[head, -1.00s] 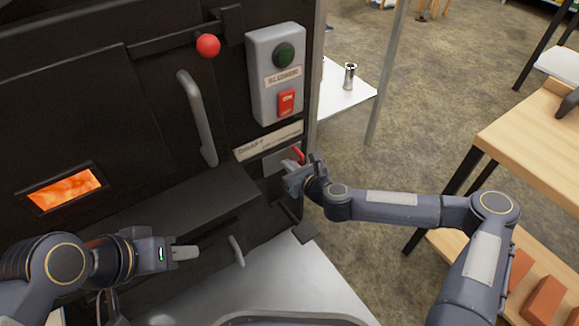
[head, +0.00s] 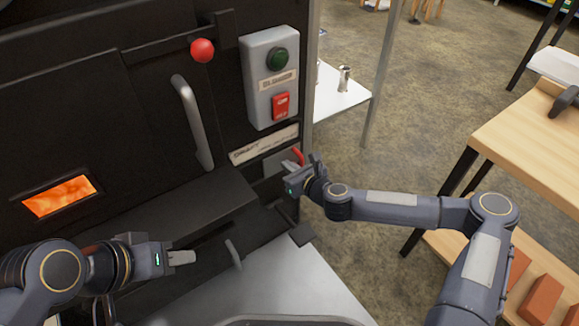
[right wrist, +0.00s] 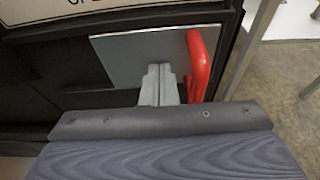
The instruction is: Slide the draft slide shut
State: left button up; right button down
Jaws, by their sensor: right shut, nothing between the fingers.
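The draft slide is a grey metal plate (head: 277,163) with a red upright handle (head: 299,156), low on the right of the black front, below the draft label. In the right wrist view the plate (right wrist: 120,58) shows, with the red handle (right wrist: 203,62) at its right end. My right gripper (head: 292,166) is shut and empty. Its fingertips (right wrist: 160,84) are in front of the plate, just left of the handle; I cannot tell whether they touch it. My left gripper (head: 182,257) hangs in front of the lower black front, apart from the slide; its jaw opening does not show.
A grey switch box (head: 271,80) with green and red buttons is above the slide. A grey door handle (head: 194,120) and a red ball knob (head: 202,50) are to its left. A glowing window (head: 60,196) is at left. A wooden table (head: 530,125) stands right.

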jog(key=p+v, duration=0.1)
jog(key=v, duration=0.8)
jog(key=shift+s+a+f+p, duration=0.3)
jog(key=shift+s+a+p, duration=0.05)
jog(key=shift+s, duration=0.05)
dwell(0.4)
